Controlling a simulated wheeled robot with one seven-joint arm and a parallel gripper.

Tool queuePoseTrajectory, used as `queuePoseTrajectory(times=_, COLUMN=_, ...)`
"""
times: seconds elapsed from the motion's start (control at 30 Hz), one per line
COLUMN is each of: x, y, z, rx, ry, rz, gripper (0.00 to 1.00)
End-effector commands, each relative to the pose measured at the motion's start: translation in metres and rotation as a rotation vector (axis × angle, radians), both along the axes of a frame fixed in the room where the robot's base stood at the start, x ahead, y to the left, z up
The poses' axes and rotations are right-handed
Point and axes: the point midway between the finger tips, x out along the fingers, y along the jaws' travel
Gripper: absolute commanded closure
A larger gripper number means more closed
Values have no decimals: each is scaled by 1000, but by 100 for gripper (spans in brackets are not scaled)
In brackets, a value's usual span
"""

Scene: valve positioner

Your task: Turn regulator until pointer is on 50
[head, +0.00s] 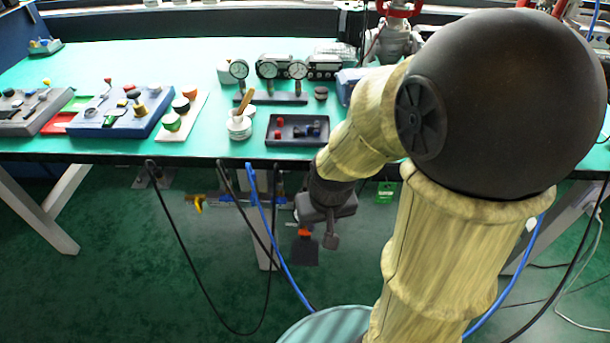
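Three round white-faced gauges, a left one (239,69), a middle one (267,70) and a right one (298,69), stand on a dark base bar (272,98) on the green table. Their pointers and numbers are too small to read. I cannot tell which part is the regulator; a valve with a red handwheel (400,9) stands at the back, partly behind my arm. My gripper (331,236) hangs in front of the table, below its front edge, apart from everything on the tabletop. Its fingers are small and seen at a poor angle, so its opening is unclear.
The green table (150,65) holds a dark tray (297,129) with small parts, a white jar (239,127), and a blue panel (122,112) with knobs. Cables (265,210) hang from the table's front edge. My arm covers the table's right part.

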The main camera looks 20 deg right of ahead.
Motion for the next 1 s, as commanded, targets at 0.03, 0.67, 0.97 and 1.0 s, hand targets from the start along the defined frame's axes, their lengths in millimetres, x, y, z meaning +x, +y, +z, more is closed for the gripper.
queuePoseTrajectory(times=0.03, x=6, y=-1, z=20, rx=4, ry=11, rz=-12, gripper=69)
queuePoseTrajectory(times=0.67, x=84, y=1, z=119, rx=38, ry=136, rz=-175, gripper=69)
queuePoseTrajectory(times=0.97, x=115, y=0, z=154, rx=31, ry=186, rz=-247, gripper=69)
queuePoseTrajectory(times=1.0, x=118, y=0, z=158, rx=30, ry=192, rz=-255, gripper=69)
